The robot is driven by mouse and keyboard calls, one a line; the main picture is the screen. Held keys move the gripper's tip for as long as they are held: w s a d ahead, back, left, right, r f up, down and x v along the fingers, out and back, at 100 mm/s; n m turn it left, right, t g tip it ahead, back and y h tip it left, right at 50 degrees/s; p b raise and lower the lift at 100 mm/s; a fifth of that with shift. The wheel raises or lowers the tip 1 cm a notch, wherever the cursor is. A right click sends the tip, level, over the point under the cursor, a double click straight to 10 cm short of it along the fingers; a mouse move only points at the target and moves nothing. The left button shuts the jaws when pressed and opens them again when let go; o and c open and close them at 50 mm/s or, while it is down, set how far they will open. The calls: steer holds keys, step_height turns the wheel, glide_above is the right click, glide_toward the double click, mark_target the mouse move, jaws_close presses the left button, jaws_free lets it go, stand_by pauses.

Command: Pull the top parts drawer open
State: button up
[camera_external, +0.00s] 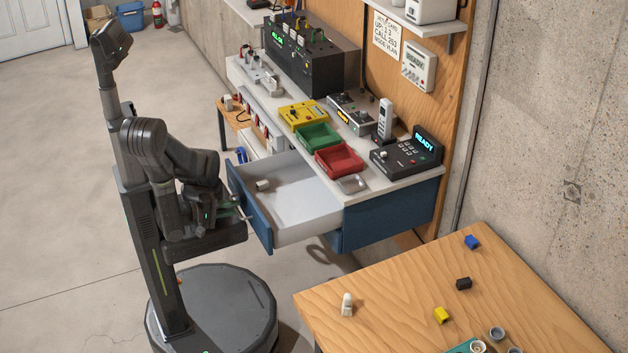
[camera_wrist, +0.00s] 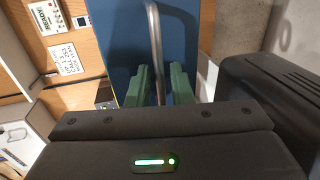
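The top parts drawer (camera_external: 300,215) is pulled well out of the blue and white bench, and its white inside shows with a small pale object (camera_external: 263,185) in it. Its blue front (camera_external: 250,207) faces my arm; it also fills the middle of the wrist view (camera_wrist: 120,45). A grey metal bar handle (camera_wrist: 154,35) runs between the green fingers of my gripper (camera_wrist: 160,85). The fingers stand close on either side of the bar and look shut on it. In the external view my gripper (camera_external: 232,207) is at the drawer front, partly hidden by my arm.
The bench top (camera_external: 375,182) carries a green bin (camera_external: 318,137), a red bin (camera_external: 338,160), a yellow device (camera_external: 302,115) and a keypad unit (camera_external: 408,158). A wooden table (camera_external: 395,310) with small parts stands at the lower right. Open floor lies left of my base.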

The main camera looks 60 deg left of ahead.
steer(key=shift+o, duration=0.7)
steer(key=p+v, duration=0.1)
steer(key=v, duration=0.6)
steer(key=shift+s, duration=0.3)
steer(key=b+x, duration=0.1)
steer(key=x, duration=0.7)
steer(key=shift+w, duration=0.25)
steer(key=shift+s+r, duration=0.15)
